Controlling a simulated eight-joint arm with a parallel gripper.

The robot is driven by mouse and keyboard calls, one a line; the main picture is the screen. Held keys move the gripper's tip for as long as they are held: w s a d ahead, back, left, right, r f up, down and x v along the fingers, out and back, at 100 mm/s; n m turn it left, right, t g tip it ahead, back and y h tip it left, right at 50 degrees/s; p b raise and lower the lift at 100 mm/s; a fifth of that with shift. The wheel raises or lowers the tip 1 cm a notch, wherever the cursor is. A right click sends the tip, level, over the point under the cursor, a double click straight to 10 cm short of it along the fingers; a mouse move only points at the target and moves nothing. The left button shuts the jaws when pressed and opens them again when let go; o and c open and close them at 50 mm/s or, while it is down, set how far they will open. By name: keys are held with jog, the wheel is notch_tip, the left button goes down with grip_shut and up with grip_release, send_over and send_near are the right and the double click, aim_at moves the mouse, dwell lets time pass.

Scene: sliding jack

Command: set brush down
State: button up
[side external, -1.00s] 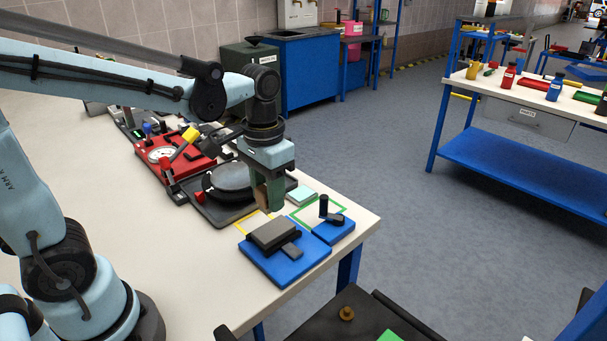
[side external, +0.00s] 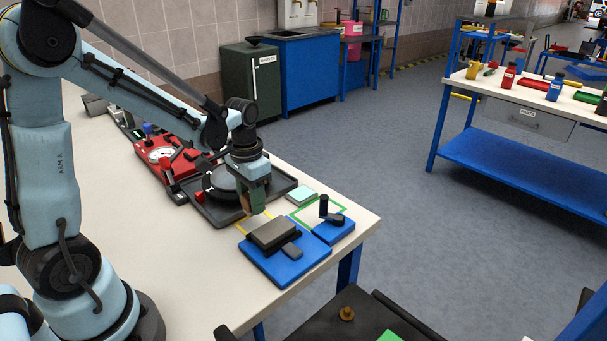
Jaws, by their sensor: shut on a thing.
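My gripper (side external: 258,208) hangs low over the near right part of the workbench, fingers pointing down. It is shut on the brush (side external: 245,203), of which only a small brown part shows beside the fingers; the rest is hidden. The gripper is at the near edge of a round black dish on a dark tray (side external: 222,214), just behind a yellow outlined square (side external: 243,228) on the bench. I cannot tell whether the brush touches anything below.
A blue plate with a grey block (side external: 272,235) stands just in front. A blue base with a black post (side external: 324,205), a green outlined square (side external: 342,208) and a pale teal pad (side external: 300,195) lie to the right. A red gauge fixture (side external: 165,155) stands farther back.

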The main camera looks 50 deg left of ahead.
jog(key=shift+f, duration=1.75)
jog(key=o, duration=0.8)
jog(key=shift+f, duration=0.15)
notch_tip(320, 180, up, 12)
jog(key=shift+r, duration=0.1)
jog(key=shift+s+d+r, duration=0.1)
jog(key=shift+d+r, duration=0.1)
jog(key=shift+d, duration=0.05)
jog(key=shift+s+d+r+t, duration=0.1)
jog(key=shift+s+d+t, duration=0.7)
jog(key=shift+d+t, duration=0.5)
jog(key=shift+s+d+r+t, duration=0.1)
jog(key=shift+s+d+t, duration=0.7)
jog(key=shift+d+t, duration=0.5)
jog(key=shift+s+d+r+t, duration=0.1)
jog(key=shift+s+d+t, duration=0.8)
jog(key=shift+d, duration=0.65)
